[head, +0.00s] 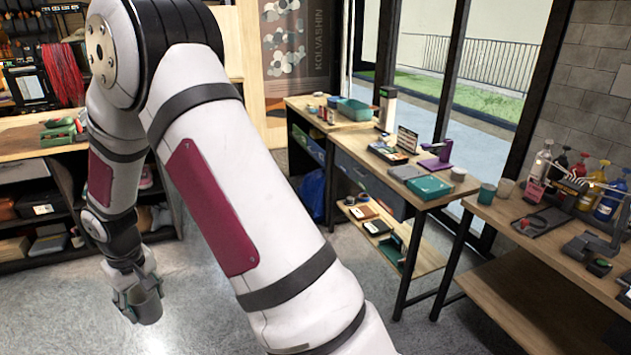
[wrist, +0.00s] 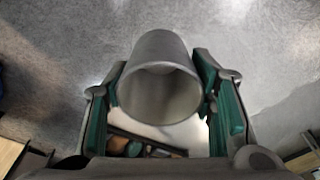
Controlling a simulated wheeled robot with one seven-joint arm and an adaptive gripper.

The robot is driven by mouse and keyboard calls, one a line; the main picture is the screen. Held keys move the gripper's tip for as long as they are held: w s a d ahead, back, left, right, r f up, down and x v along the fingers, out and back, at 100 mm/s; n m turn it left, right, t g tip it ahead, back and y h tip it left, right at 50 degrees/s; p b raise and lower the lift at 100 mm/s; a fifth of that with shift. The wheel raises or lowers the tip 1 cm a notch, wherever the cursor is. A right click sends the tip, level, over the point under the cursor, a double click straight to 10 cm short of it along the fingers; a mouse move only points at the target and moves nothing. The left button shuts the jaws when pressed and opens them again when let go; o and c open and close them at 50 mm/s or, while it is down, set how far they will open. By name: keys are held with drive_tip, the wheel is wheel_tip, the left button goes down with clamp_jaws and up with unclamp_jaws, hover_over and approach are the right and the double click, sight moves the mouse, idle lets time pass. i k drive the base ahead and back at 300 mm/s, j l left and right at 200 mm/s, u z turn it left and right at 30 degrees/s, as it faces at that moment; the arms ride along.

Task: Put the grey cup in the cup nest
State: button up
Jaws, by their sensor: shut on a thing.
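My gripper (head: 135,290) hangs low over the floor at the lower left of the head view. It is shut on the grey cup (head: 149,304). In the wrist view the green-padded fingers of my gripper (wrist: 161,98) press on both sides of the grey cup (wrist: 160,50), and its open mouth faces the camera. The cup looks empty. I cannot make out the cup nest for certain in either view.
A wooden workbench (head: 545,250) at right holds bottles (head: 607,202), a dark tray (head: 541,222) and two small cups (head: 487,193). A desk (head: 350,150) with a teal box (head: 429,187) stands behind it. Shelving (head: 30,145) is at left. The floor (head: 205,300) around my gripper is clear.

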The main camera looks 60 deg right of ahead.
sight(534, 222)
drive_tip(key=z, duration=3.5)
drive_tip(key=i+j+z, duration=0.15)
drive_tip(key=j, duration=0.15)
drive_tip(key=i+j+z, duration=0.1)
drive_tip(key=j, duration=0.25)
drive_tip(key=i+j+z, duration=0.15)
drive_tip(key=j, duration=0.2)
drive_tip(key=i+j+z, duration=0.15)
drive_tip(key=j, duration=0.2)
drive_tip(key=i+j, duration=0.1)
drive_tip(key=i, duration=0.25)
